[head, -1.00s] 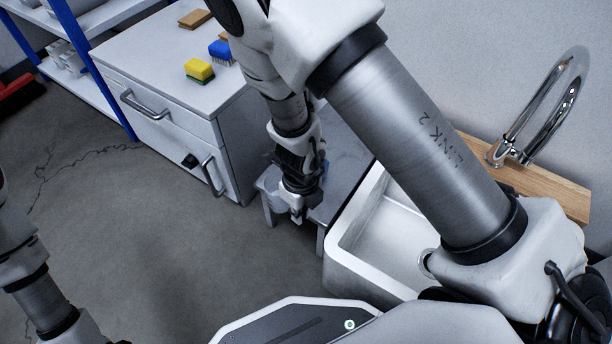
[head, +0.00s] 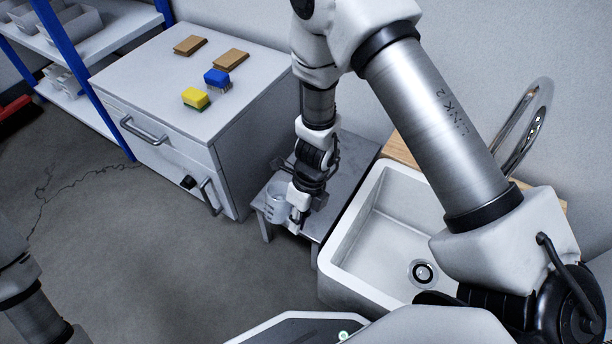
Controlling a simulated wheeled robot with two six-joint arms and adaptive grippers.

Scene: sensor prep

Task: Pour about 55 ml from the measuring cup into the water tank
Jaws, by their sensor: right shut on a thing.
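A pale, see-through measuring cup (head: 276,202) is at the front left corner of the small grey table (head: 352,165), and looks about upright. My right gripper (head: 294,214) is at the cup's right side, shut on it, and partly hides it. I cannot tell whether the cup touches the tabletop. The water level in it is too small to make out. I cannot make out a water tank. Of my left arm only a link shows at the lower left; its gripper is out of view.
A white sink (head: 345,238) with a chrome tap (head: 524,125) stands right of the small table. A white cabinet (head: 150,95) on the left bears a yellow sponge (head: 195,98), a blue brush (head: 216,77) and brown blocks (head: 230,59). Open floor lies in front.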

